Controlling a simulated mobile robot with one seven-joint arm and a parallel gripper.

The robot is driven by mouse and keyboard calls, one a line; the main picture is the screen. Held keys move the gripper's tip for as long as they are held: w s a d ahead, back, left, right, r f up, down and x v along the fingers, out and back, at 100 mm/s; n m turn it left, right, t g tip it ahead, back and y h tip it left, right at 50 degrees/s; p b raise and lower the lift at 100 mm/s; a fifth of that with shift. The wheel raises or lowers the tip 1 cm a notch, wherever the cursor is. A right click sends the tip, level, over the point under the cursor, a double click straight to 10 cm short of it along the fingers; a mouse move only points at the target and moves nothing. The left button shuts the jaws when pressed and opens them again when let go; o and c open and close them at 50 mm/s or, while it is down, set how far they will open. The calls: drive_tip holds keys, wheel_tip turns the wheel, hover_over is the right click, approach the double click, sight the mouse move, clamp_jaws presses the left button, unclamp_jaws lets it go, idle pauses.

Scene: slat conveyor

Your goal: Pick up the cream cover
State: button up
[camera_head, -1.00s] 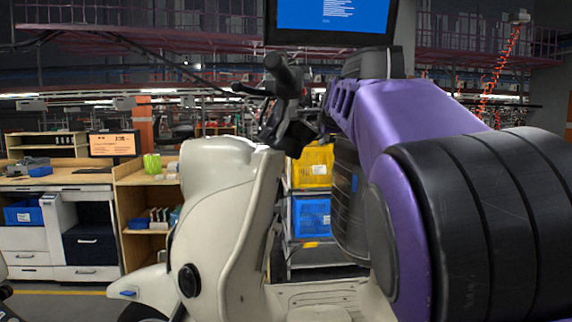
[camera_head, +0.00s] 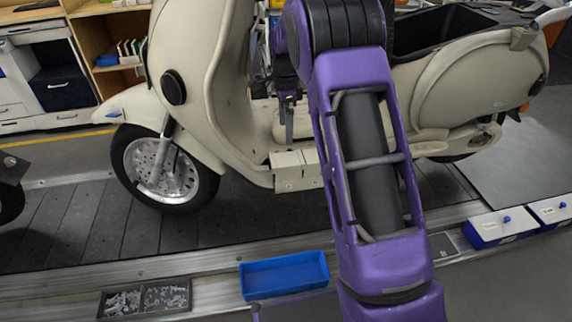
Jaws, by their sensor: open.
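A small cream boxy piece (camera_head: 293,170), which looks like the cream cover, sits low at the side of the scooter's footboard, left of my purple arm. I cannot tell whether it is loose or fixed to the scooter. My gripper (camera_head: 289,132) is small and dark in the view, pointing down above the footboard. It is open, with nothing visible between its fingers, and appears a little above the cream piece and apart from it. My forearm hides the scooter just right of the piece.
A cream scooter (camera_head: 225,90) stands upright on the dark slat conveyor (camera_head: 90,220). At the conveyor's front edge are a blue tray (camera_head: 284,274), a dark tray of small metal parts (camera_head: 146,299) and white-and-blue bins (camera_head: 500,226). Shelving stands behind at the left.

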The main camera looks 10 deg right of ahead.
wheel_tip(320, 180, down, 6)
drive_tip(key=shift+r+b, duration=0.1)
drive_tip(key=shift+b, duration=0.25)
wheel_tip(320, 180, down, 5)
drive_tip(key=shift+s+d+f+b, duration=0.1)
drive_tip(key=shift+s+d+b, duration=0.05)
drive_tip(key=shift+b, duration=0.4)
drive_tip(key=c, duration=1.4)
drive_tip(key=shift+o, duration=0.2)
wheel_tip(320, 180, up, 10)
drive_tip(key=p, duration=0.1)
drive_tip(key=shift+p, duration=0.35)
wheel_tip(320, 180, up, 7)
drive_tip(key=p, duration=0.6)
hover_over(287, 159)
